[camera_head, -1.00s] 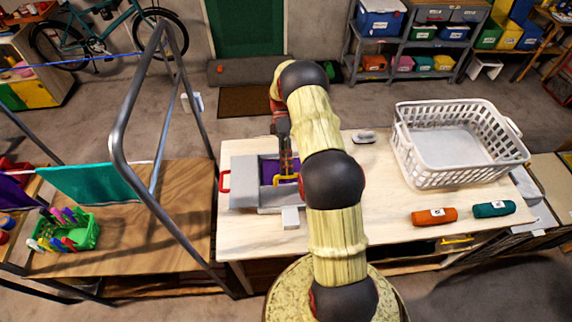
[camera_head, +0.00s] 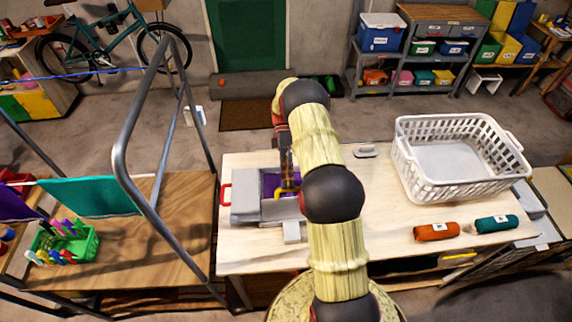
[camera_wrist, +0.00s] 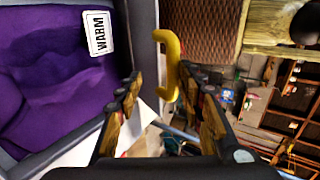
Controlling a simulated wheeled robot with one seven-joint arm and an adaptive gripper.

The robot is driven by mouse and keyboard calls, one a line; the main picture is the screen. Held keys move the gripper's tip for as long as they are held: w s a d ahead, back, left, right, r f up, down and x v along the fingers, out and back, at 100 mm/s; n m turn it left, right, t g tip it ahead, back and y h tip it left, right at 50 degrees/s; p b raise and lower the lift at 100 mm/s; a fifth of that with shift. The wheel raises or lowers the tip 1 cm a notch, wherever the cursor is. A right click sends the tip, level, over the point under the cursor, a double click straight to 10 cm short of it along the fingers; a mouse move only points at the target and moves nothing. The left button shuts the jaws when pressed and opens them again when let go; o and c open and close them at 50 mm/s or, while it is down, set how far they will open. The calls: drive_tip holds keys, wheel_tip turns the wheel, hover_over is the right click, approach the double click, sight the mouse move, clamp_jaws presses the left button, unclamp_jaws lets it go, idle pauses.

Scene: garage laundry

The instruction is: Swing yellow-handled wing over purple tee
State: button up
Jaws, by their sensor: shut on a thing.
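The grey folding board (camera_head: 245,203) lies on the pale worktop, with a red handle (camera_head: 225,195) at its left edge. The purple tee (camera_head: 271,184) lies on it; in the wrist view the tee (camera_wrist: 45,75) fills the left side, with a white "WARM" label (camera_wrist: 97,33). The yellow handle (camera_head: 287,192) is at the board's right side beneath my arm. In the wrist view the yellow handle (camera_wrist: 172,65) stands between my fingertips, beside a grey panel edge (camera_wrist: 145,35). My gripper (camera_wrist: 158,92) is shut on it. My arm hides much of the yellow-handled wing, so its exact tilt is unclear.
A white laundry basket (camera_head: 460,160) stands at the right of the worktop. Orange (camera_head: 436,231) and teal (camera_head: 496,223) rolled cloths lie in front of it. A metal rack frame (camera_head: 125,130) rises on the left. Worktop between board and basket is mostly clear.

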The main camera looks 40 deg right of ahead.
drive_tip(key=v, duration=1)
drive_tip(key=shift+w+r, duration=0.1)
drive_tip(key=shift+r, duration=0.05)
idle(0.3)
